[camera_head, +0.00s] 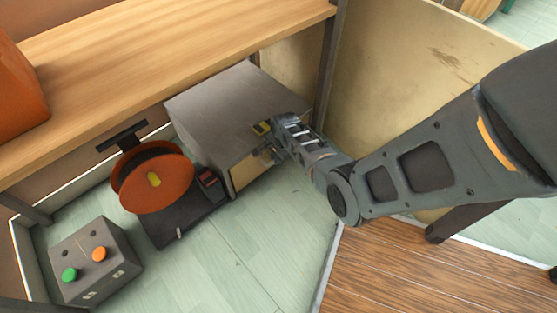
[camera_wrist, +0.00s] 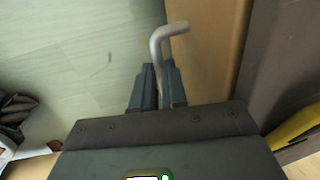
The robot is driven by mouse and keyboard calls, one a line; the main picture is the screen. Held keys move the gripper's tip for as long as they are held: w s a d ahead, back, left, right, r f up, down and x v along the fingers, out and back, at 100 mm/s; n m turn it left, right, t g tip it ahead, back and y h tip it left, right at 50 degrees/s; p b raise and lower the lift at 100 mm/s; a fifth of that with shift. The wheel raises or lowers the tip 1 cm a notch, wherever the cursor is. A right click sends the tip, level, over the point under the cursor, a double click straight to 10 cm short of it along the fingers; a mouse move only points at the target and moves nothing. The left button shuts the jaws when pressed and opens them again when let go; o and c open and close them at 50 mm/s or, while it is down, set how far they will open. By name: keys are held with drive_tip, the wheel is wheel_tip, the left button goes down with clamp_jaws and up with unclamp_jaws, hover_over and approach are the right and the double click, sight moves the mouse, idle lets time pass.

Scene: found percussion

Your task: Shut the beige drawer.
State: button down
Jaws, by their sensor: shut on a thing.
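The beige drawer front (camera_head: 247,172) shows at the front of a grey metal cabinet (camera_head: 215,108) under the wooden bench. My gripper (camera_head: 268,152) is at the drawer front, and my arm hides its right part. In the wrist view, my gripper (camera_wrist: 158,88) has its fingers closed around a bent grey metal handle (camera_wrist: 170,32). The handle's hooked end reaches right toward a beige face (camera_wrist: 212,45). How far the drawer stands out of the cabinet is hard to tell.
A device with an orange disc (camera_head: 155,185) stands left of the cabinet. A grey button box (camera_head: 95,262) with green and orange buttons lies farther left. The bench top (camera_head: 150,65) is above, and a beige panel (camera_head: 420,90) stands to the right. The pale floor (camera_head: 240,250) in front is clear.

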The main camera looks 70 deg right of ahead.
drive_tip(key=shift+w+d, duration=0.1)
drive_tip(key=shift+w, duration=0.2)
drive_tip(key=c, duration=1.2)
unclamp_jaws()
drive_tip(key=shift+o, duration=0.2)
drive_tip(key=shift+s, duration=0.1)
wheel_tip(320, 180, up, 8)
drive_tip(key=s+p, duration=0.1)
drive_tip(key=p, duration=0.3)
drive_tip(key=shift+s+a+f+p, duration=0.15)
drive_tip(key=shift+a+p, duration=0.2)
